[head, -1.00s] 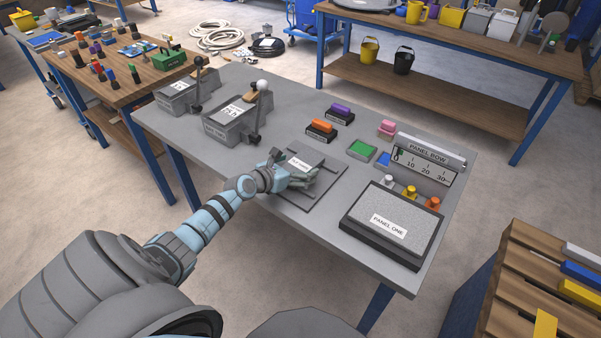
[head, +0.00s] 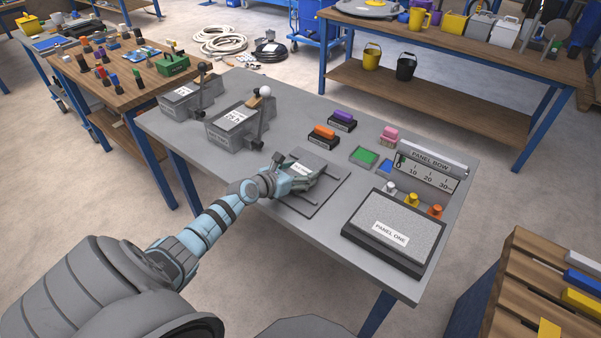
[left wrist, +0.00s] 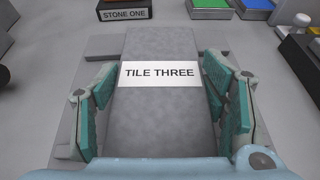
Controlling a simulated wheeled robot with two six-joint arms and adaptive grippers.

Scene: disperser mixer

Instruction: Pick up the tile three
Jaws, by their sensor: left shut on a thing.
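Tile three is a grey slab with a white label reading "TILE THREE"; it shows in the left wrist view (left wrist: 160,108) and in the head view (head: 313,163). It lies at a flat grey tray or mat (head: 328,191) on the grey table. My left gripper (head: 300,178) is over the tile, and in the left wrist view (left wrist: 162,100) its teal-padded fingers are shut on the tile's two sides. Whether the tile touches the surface below is hard to tell. My right gripper is not in view.
Panel one (head: 393,232) sits on a dark base to the right. Orange (head: 324,132) and purple (head: 343,116) handled blocks, a green pad (head: 364,155) and the panel row stand (head: 430,165) lie beyond. Two lever boxes (head: 238,125) stand at the left.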

